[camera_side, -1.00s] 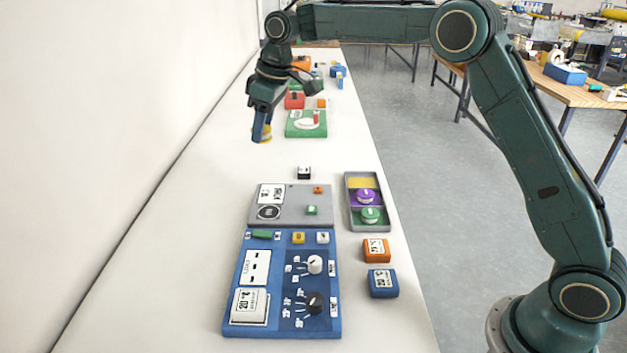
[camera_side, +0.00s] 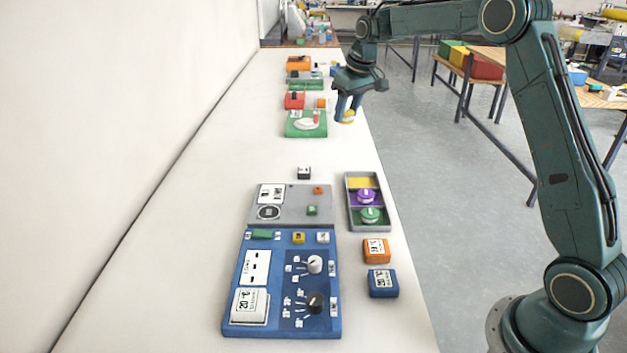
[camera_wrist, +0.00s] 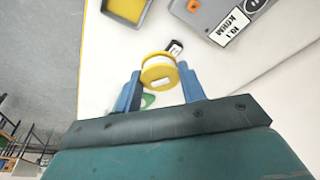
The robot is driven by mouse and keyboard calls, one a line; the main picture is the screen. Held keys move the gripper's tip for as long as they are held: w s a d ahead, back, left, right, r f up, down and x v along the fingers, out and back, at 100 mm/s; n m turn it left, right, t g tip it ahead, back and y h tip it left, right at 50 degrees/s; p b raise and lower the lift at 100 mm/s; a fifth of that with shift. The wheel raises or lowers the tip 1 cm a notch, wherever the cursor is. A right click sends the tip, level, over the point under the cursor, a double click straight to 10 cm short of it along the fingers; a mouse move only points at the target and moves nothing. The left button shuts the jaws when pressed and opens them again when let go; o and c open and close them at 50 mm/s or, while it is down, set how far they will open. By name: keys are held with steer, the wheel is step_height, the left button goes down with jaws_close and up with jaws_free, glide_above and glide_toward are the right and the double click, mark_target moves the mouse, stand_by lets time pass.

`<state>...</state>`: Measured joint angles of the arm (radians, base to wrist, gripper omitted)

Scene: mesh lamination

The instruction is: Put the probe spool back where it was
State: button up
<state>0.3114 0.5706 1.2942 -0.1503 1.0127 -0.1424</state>
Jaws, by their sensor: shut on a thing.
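My gripper (camera_side: 347,107) is shut on a yellow spool with a white label. The spool (camera_side: 348,117) hangs between the fingertips, above the bench near its right edge. In the wrist view the yellow spool (camera_wrist: 158,72) sits between the two blue fingers of my gripper (camera_wrist: 157,83). A grey tray (camera_side: 384,229) lies nearer the side camera. Its far compartment (camera_side: 361,182) has a yellow floor and is empty. A purple spool (camera_side: 366,195) and a green spool (camera_side: 370,215) stand in the other two. The empty yellow compartment (camera_wrist: 127,9) also shows in the wrist view.
A grey panel (camera_side: 295,200) and a blue panel (camera_side: 237,310) lie left of the tray. Orange (camera_side: 376,250) and blue (camera_side: 383,283) blocks are just in front of it. A small black-and-white block (camera_side: 304,173) and a green device (camera_side: 294,131) stand farther back.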

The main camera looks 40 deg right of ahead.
steer(key=m, duration=0.2)
glide_above(360, 183)
steer(key=s, duration=0.1)
steer(key=shift+f+h, duration=0.25)
steer(key=shift+h, duration=0.05)
steer(key=shift+f, duration=0.1)
step_height(360, 183, down, 20)
steer(key=shift+r, duration=0.1)
stand_by(0.6)
steer(key=o, duration=1.1)
steer(key=shift+c, duration=0.2)
steer(key=v, duration=1.2)
